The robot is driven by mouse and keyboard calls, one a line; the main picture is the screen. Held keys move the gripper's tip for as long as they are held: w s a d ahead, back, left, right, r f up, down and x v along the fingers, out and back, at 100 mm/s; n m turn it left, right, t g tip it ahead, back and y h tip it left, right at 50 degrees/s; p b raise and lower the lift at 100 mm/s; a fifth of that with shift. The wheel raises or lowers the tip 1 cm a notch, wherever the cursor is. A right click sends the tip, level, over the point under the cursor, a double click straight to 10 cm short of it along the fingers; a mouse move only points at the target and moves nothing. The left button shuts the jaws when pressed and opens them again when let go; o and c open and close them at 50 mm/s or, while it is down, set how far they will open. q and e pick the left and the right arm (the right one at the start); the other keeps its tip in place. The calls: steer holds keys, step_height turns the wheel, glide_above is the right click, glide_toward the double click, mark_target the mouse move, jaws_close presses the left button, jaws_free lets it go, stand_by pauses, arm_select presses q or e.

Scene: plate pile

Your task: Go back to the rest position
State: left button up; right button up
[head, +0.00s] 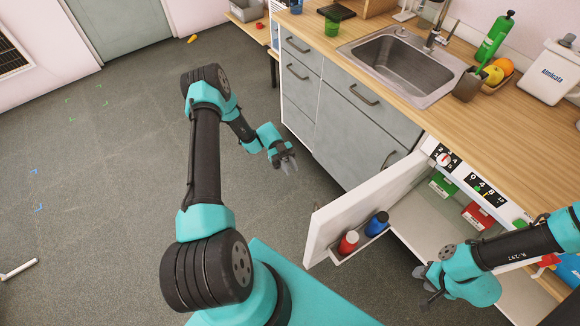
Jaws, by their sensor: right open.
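My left gripper (287,164) hangs over the open floor, in front of the grey drawers and apart from them. It looks empty, but its fingers are too small to tell whether they are open or shut. My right gripper (424,284) is at the lower right, in front of the open cabinet and close to the inner side of its white door (362,208). It is open, with nothing seen between its fingers.
A rack on the door holds a red bottle (348,242) and a blue bottle (377,223). The cabinet holds a green box (443,184) and a red box (477,215). The counter (400,111) carries a sink (402,66) and a green cup (332,25). The floor (90,190) at left is mostly clear.

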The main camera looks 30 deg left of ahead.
stand_by(0.5)
arm_select(q)
steer(key=w+d+n+t+y, duration=0.4)
steer(key=w+d+n+t, duration=0.6)
steer(key=w+n+t, duration=0.45)
steer(key=s+n+g+y, duration=0.6)
steer(key=s+n+y, duration=0.2)
steer(key=s, duration=1.6)
steer(key=shift+d+f+n, duration=0.25)
steer(key=shift+f+n, duration=0.05)
steer(key=shift+n, duration=0.95)
steer(key=shift+o, duration=0.3)
